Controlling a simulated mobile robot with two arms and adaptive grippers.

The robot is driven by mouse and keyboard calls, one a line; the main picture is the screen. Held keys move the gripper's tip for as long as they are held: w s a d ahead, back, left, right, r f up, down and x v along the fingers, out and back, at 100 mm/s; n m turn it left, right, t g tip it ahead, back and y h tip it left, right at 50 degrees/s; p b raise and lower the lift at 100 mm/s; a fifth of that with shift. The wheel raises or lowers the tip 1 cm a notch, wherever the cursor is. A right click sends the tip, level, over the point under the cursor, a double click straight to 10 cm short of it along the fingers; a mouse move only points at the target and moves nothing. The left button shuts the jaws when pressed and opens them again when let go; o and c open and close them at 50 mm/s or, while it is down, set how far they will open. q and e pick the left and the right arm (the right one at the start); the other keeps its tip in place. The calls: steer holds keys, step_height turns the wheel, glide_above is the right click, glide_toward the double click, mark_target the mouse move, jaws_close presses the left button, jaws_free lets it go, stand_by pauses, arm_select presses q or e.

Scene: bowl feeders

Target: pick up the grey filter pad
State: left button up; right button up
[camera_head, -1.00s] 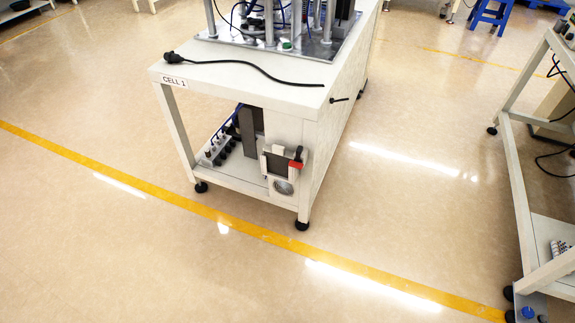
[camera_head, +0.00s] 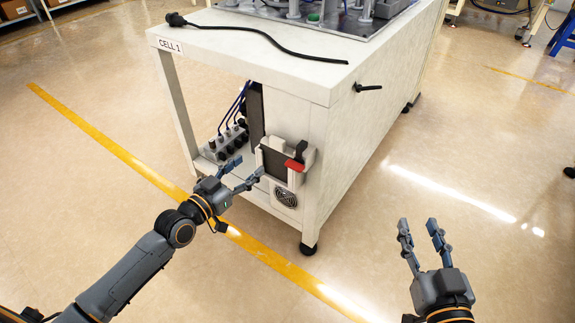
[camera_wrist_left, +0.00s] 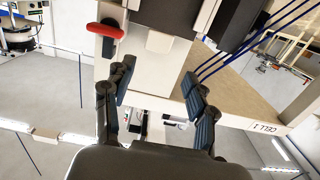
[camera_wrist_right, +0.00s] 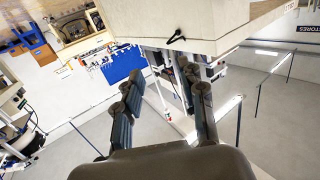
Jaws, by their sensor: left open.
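A dark grey panel (camera_head: 275,164), which looks like the grey filter pad, sits upright in a pale frame (camera_head: 311,155) on the end face of the CELL 1 bench. A red lever (camera_head: 294,165) on a black part crosses the frame's right side; a round fan grille (camera_head: 286,197) is below. In the left wrist view the red lever (camera_wrist_left: 105,31) shows at the upper left; I cannot make out the pad surely there. My left gripper (camera_head: 249,168) is open and empty, just left of the frame. My right gripper (camera_head: 418,226) is open and empty, right of the bench.
The bench top (camera_head: 225,39) overhangs the frame, with a black cable (camera_head: 255,33) on it. A black handle (camera_head: 368,88) sticks out of the side. Black-knobbed fittings (camera_head: 228,140) stand on the lower shelf, left of the frame.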

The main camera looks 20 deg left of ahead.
mark_target(275, 146)
arm_select(q)
steer(key=b+x, duration=0.1)
steer(key=x, duration=0.6)
steer(key=shift+w+d+f+b, duration=0.1)
steer(key=shift+w+b, duration=0.25)
steer(key=shift+w+d, duration=0.15)
steer(key=shift+w, duration=0.1)
steer(key=b+x, duration=0.2)
steer(key=x, duration=0.3)
steer(key=shift+d+f, duration=0.1)
arm_select(e)
steer(key=s+r+t+y, duration=0.4)
steer(key=s+r+t, duration=0.2)
steer(key=r+t, duration=0.4)
step_height(275, 146, up, 5)
steer(key=shift+a+f, duration=0.15)
steer(key=shift+a, duration=0.15)
arm_select(q)
steer(key=c, duration=1.1)
